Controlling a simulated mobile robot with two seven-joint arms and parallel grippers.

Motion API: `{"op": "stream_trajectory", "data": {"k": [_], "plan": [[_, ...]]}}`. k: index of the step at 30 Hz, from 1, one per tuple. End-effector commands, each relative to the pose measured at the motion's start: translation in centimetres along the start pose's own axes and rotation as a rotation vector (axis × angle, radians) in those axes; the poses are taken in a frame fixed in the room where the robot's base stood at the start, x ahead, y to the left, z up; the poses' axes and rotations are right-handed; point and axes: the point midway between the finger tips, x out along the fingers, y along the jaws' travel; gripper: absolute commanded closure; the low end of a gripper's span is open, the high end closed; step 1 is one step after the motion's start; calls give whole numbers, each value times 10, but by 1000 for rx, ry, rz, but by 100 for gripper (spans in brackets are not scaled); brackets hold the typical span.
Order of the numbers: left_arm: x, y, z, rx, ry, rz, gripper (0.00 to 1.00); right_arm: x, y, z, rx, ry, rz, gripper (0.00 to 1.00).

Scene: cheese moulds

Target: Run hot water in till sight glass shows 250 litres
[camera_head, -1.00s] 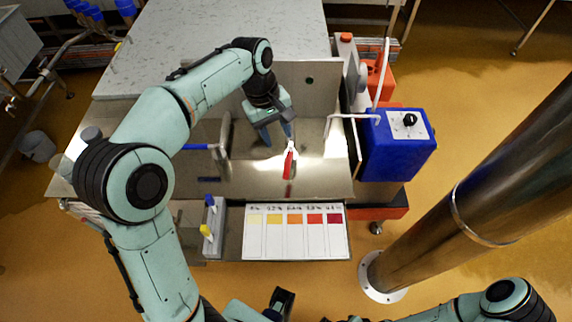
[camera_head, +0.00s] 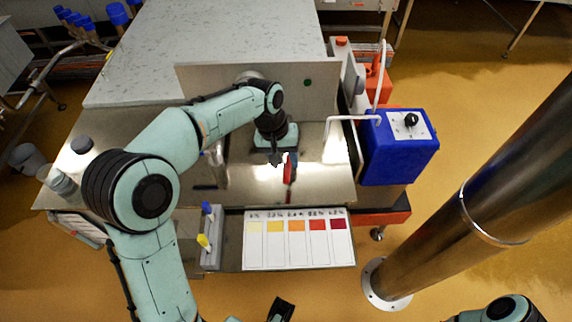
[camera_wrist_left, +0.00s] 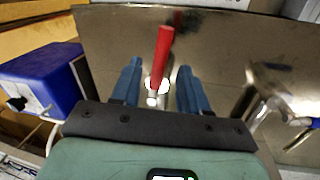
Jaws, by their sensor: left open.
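A red lever handle (camera_head: 288,170) stands out at the front of the steel vat area, right of my left gripper in the head view. My left gripper (camera_head: 279,157) is open and close to it. In the left wrist view the same red handle (camera_wrist_left: 163,58) shows between the two blue fingers (camera_wrist_left: 160,84), with a gap on each side. A silver valve fitting is at its base. A blue-handled valve (camera_wrist_left: 300,135) lies to the right in that view. I cannot make out a sight glass or any litre marks.
A blue box with a black knob (camera_head: 398,145) stands right of the steel surface. A colour chart (camera_head: 298,262) and a small rack (camera_head: 211,238) are at the front. A thick steel column (camera_head: 480,200) rises at the right, with open floor around it.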

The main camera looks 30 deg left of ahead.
Motion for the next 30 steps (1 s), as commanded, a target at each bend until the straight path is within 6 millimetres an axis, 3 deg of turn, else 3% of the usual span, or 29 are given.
{"op": "stream_trajectory", "data": {"k": [6,16,20,30], "plan": [[22,0,0,-1,-1,0,56,3,1,0,0,-1,0,57],[24,0,0,-1,0,0,56,3,1,0,0,-1,0,57],[24,0,0,-1,0,0,98,3,1,0,0,-1,0,57],[23,-1,0,14,-3,0,100,2,1,0,0,-1,0,57]]}}
